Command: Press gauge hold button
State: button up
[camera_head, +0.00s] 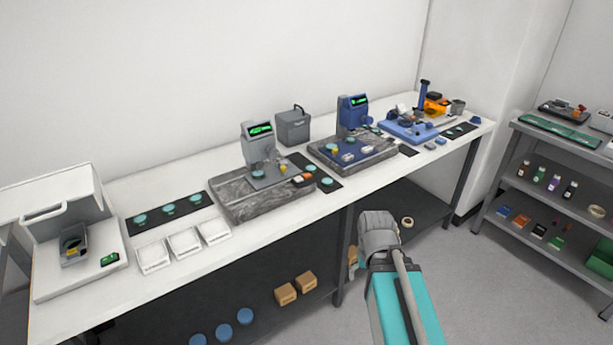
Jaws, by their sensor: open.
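Two gauge stands with lit green displays stand on the long white bench. The grey gauge (258,144) is on a mottled grey stone plate (232,207) near the bench's middle. The blue gauge (353,113) is on a second stone plate (326,158) further right. The hold button is too small to make out on either gauge. My arm, teal with a grey joint, reaches up from the bottom in front of the bench's front edge. The jaws of my gripper do not show. The arm is apart from both gauges.
Teal discs lie on a black mat (191,225) at left, behind white trays (184,243). A white cabinet (60,195) stands at the left end. A grey box (292,126) stands between the gauges. Shelves (530,160) stand right; floor (435,262) is open before them.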

grip_shut()
dwell(1.4)
